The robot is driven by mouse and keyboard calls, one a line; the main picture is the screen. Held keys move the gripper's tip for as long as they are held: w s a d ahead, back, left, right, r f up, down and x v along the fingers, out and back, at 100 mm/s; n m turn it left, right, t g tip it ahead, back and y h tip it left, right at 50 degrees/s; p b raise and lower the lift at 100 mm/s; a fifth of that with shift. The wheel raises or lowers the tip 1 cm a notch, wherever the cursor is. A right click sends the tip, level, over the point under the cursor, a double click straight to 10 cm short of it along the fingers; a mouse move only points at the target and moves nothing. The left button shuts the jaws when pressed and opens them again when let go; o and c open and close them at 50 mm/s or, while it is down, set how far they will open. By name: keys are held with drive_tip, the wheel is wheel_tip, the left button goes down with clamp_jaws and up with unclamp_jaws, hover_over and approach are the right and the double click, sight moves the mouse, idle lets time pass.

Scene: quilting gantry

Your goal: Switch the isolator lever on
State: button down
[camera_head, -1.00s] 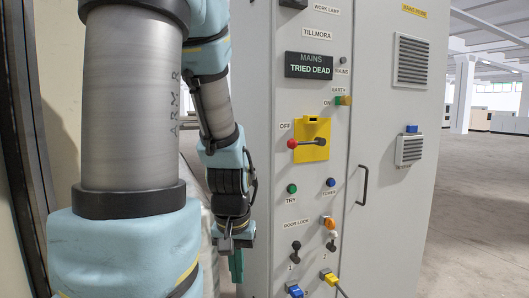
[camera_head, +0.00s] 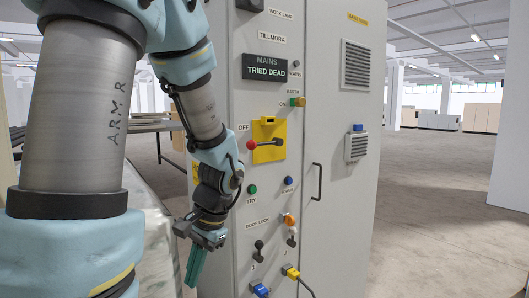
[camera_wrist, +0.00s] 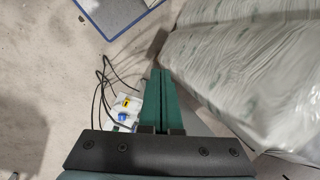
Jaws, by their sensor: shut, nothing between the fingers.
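The isolator lever (camera_head: 266,143) sits on a yellow plate (camera_head: 268,154) on the grey cabinet's front. Its red knob (camera_head: 251,145) points left, beside the OFF label, and its dark hub is at the right. The display (camera_head: 265,68) above reads MAINS TRIED DEAD. My gripper (camera_head: 193,278) hangs down at the cabinet's left edge, below and left of the lever and apart from it. Its green fingers are shut with nothing between them. In the wrist view the fingers (camera_wrist: 160,95) point over the floor, and the lever is out of that view.
Below the lever are a green TRY button (camera_head: 252,189), a blue button (camera_head: 288,180) and door-lock keys (camera_head: 259,245). Coloured plugs (camera_head: 291,271) stick out low down. A wrapped bale (camera_wrist: 245,75) and loose cables (camera_wrist: 105,85) lie near my gripper. Open floor (camera_head: 430,200) stretches right.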

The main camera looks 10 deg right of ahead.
drive_tip(key=w+d+r+m+t+y, duration=0.6)
drive_tip(key=w+d+r+m+t, duration=0.3)
drive_tip(key=d+r, duration=0.3)
drive_tip(key=d+r+m+t+h, duration=0.1)
drive_tip(key=d+r+m+t, duration=0.3)
drive_tip(key=d, duration=1.1)
wheel_tip(320, 180, up, 4)
drive_tip(key=t, duration=0.3)
drive_tip(key=shift+f, duration=0.2)
drive_tip(key=shift+a, duration=0.1)
drive_tip(key=p, duration=0.4)
approach(264, 143)
wheel_tip(264, 143, down, 3)
drive_tip(key=w+a, duration=0.2)
drive_tip(key=shift+w+a+r+p, duration=0.4)
drive_tip(key=shift+w+a+p, duration=0.2)
drive_tip(key=shift+a, duration=0.25)
drive_tip(key=shift+w+a+r+p, duration=0.4)
drive_tip(key=shift+w+a+p, duration=0.15)
drive_tip(key=shift+a, duration=0.25)
